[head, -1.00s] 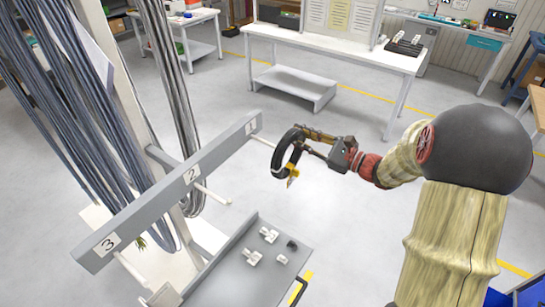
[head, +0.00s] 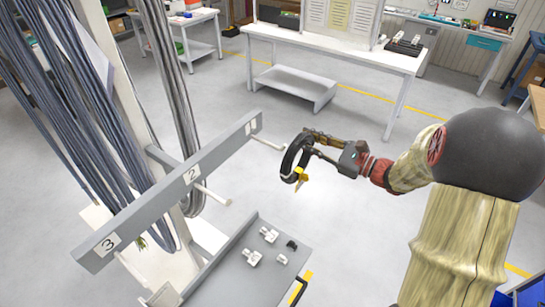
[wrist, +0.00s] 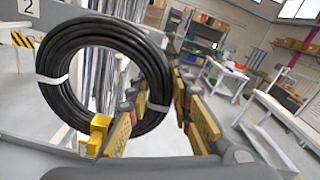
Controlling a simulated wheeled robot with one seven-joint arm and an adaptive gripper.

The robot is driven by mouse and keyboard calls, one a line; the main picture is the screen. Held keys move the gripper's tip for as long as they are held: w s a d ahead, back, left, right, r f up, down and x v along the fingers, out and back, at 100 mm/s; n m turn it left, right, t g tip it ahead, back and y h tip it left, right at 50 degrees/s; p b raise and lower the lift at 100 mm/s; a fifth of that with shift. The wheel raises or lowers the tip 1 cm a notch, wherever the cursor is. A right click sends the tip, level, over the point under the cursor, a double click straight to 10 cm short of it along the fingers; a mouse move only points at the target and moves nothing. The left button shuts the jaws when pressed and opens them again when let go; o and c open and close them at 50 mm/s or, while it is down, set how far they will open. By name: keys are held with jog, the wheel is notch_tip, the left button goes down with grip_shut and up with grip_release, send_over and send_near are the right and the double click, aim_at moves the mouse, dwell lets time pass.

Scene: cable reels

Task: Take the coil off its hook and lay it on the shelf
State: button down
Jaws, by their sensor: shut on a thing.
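A black cable coil (head: 287,163) with pale ties and a yellow tag (head: 300,174) hangs upright from my gripper (head: 312,142). It lies right of hook 1 (head: 266,143) on the grey numbered rail (head: 160,203); its left edge is close to the peg's tip, and I cannot tell if they touch. In the wrist view the coil (wrist: 100,30) fills the left, and my gripper (wrist: 160,112) is shut on its right-hand side. A grey shelf with a raised edge (head: 232,285) is below, nearer the camera, with several small white parts on it.
Hooks 2 (head: 213,196) and 3 (head: 130,268) stick out bare from the rail. Long grey cable bundles (head: 75,120) hang behind it at left. A white workbench (head: 340,50) stands at the back. Open floor lies between the bench and the shelf.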

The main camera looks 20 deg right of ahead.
jog(key=shift+v, duration=3.05)
jog(key=shift+r+p, duration=0.1)
jog(key=shift+p, duration=0.25)
jog(key=shift+r+p, duration=0.15)
jog(key=shift+p, duration=0.35)
jog(key=g+h+p, duration=0.1)
jog(key=p, duration=0.1)
jog(key=shift+s+d+r+p, duration=0.1)
jog(key=shift+s+p, duration=0.15)
jog(key=shift+p, duration=0.1)
jog(key=g+h+p, duration=0.1)
jog(key=p, duration=0.1)
jog(key=g+h+p, duration=0.1)
jog(key=p, duration=0.2)
jog(key=s+d+g+h+p, duration=0.1)
jog(key=p, duration=0.2)
jog(key=shift+f+g, duration=0.25)
jog(key=shift+g, duration=0.15)
jog(key=shift+f, duration=0.1)
